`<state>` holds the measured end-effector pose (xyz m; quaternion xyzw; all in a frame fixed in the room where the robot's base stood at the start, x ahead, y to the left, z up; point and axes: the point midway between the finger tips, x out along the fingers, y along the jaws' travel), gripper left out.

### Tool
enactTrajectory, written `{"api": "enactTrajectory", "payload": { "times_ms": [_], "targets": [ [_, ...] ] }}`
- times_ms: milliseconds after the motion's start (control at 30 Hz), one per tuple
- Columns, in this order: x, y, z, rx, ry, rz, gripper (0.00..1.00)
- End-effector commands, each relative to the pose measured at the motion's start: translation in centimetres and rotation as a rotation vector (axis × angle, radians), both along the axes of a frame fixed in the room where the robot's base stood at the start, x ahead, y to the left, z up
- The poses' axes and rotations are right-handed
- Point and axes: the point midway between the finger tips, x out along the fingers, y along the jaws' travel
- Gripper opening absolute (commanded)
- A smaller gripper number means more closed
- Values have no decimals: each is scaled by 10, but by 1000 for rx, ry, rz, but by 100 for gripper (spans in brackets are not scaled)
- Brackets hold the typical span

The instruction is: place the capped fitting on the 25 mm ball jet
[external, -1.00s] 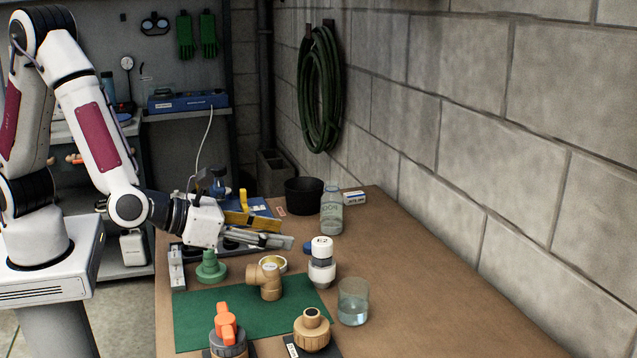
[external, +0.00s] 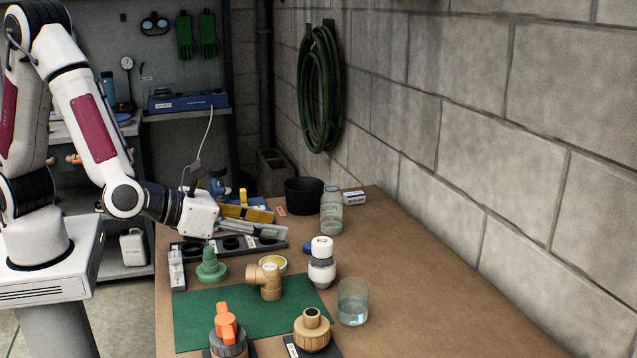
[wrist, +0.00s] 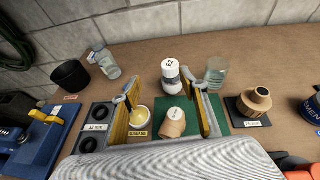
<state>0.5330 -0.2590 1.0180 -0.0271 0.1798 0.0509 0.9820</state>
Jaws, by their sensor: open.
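A white-capped grey fitting (external: 321,270) stands upright at the mat's back right corner; its white top with dark lettering shows in the wrist view (wrist: 171,75). A tan elbow-shaped fitting (external: 268,283) with a pale marked face is on the green mat (external: 195,312). A tan round fitting with an open neck (external: 312,332) sits on a dark plate with a label; it also shows in the wrist view (wrist: 257,101). I cannot read which piece is 25 mm. My gripper (external: 278,234) is open and empty, above the bench behind the mat, touching none of these.
A glass of water (external: 353,302) stands right of the capped fitting. A green stepped cone (external: 210,268), a shallow yellowish dish (wrist: 140,115), a dark holed rack (wrist: 94,128) and an orange-handled valve (external: 227,330) are nearby. The bench's right side is clear.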

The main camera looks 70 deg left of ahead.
Motion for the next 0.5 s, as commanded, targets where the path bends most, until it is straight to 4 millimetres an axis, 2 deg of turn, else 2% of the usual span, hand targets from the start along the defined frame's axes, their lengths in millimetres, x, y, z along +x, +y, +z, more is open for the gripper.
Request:
{"api": "enactTrajectory", "payload": {
  "times_ms": [167, 267, 500],
  "targets": [
    [1, 49, 21, -100, -3, 157, 44],
    [-3, 86, 35, -183, -4, 280, 44],
    [-30, 175, 60, -414, -12, 596, 44]
  ]
}}
